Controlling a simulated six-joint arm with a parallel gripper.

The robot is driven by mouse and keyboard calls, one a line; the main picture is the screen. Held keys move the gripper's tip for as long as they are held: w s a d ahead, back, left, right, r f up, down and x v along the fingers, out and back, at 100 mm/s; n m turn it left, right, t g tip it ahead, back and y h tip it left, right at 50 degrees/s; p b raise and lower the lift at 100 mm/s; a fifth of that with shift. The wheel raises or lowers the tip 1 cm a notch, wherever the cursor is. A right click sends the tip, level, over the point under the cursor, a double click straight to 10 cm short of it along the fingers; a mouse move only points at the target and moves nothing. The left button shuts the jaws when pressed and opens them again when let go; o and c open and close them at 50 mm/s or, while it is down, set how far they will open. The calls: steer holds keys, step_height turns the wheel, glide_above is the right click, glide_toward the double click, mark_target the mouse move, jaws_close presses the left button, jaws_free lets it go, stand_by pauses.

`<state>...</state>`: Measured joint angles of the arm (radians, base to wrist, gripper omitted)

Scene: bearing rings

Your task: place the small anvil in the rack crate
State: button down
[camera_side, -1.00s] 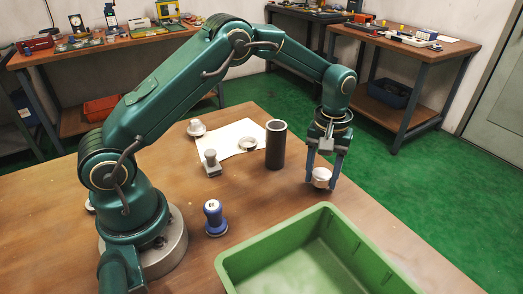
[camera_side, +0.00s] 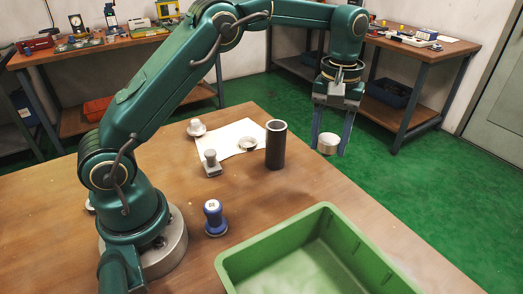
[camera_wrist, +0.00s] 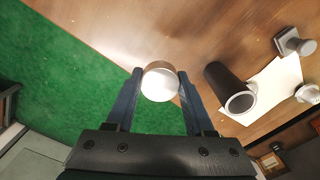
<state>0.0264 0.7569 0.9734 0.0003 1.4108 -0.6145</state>
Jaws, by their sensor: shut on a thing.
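The small anvil, a short silvery cylinder (camera_side: 327,145), is between the fingers of my gripper (camera_side: 330,151), which is shut on it. In the side view it hangs above the far right edge of the table, clear of the wood. In the wrist view the anvil (camera_wrist: 160,84) sits between the two fingertips with its pale round face showing. The rack crate, a green open bin (camera_side: 272,232), stands at the front right of the table, nearer the camera than my gripper. The part of its floor in view is bare; its near end is cut off.
A dark upright tube (camera_side: 275,146) stands left of my gripper. Behind it a ring (camera_side: 248,144) lies on white paper (camera_side: 229,134). A grey square-based block (camera_side: 211,164), a blue-handled tool (camera_side: 214,218) and a pale round part (camera_side: 196,127) stand further left.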

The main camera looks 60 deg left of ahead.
steer(key=s+d+r+m, duration=0.25)
steer(key=s+d, duration=0.35)
steer(key=d, duration=0.3)
steer(key=m, duration=0.4)
glide_toward(297, 289)
steer(key=shift+f, duration=2.9)
steer(key=shift+f, duration=0.15)
steer(key=shift+c, duration=1.4)
jaws_free()
